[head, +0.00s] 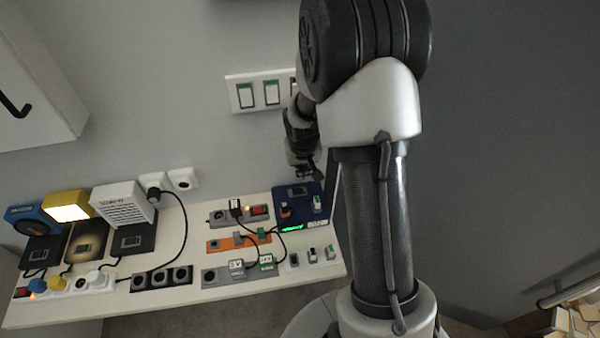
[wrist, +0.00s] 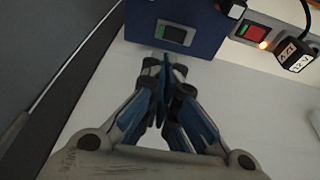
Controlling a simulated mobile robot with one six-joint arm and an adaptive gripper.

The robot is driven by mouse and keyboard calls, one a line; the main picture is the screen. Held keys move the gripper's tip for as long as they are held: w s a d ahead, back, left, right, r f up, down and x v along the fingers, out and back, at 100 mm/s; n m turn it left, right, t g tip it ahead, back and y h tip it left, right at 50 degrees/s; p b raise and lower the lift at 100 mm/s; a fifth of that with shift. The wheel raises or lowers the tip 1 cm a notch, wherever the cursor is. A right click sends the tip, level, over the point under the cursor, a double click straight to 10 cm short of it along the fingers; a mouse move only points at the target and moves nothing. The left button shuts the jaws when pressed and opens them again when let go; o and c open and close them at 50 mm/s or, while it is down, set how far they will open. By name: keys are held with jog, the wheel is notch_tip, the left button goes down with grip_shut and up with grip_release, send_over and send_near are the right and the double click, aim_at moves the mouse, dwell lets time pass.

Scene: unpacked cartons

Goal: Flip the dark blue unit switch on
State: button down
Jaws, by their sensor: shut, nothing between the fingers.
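The dark blue unit (head: 307,212) stands at the back right of the white table. In the wrist view the dark blue unit (wrist: 205,45) fills the top middle, with a black-framed rocker switch (wrist: 174,36) showing some green. My gripper (head: 314,174) is just behind the unit's back edge in the head view, partly hidden by my arm. In the wrist view my gripper (wrist: 165,65) has its fingertips together, empty, just below the rocker in the picture. I cannot tell whether they touch the unit. The rocker's position is not clear.
A power strip with a red switch (wrist: 252,31) and a black plug (wrist: 294,56) is beside the unit. An orange strip (head: 231,243), cables, lamps and white socket blocks crowd the table. A wall switch panel (head: 259,91) is behind.

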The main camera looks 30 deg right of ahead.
jog(key=p+v, duration=0.1)
jog(key=v, duration=0.5)
jog(key=shift+s+d, duration=0.2)
jog(key=shift+d, duration=0.4)
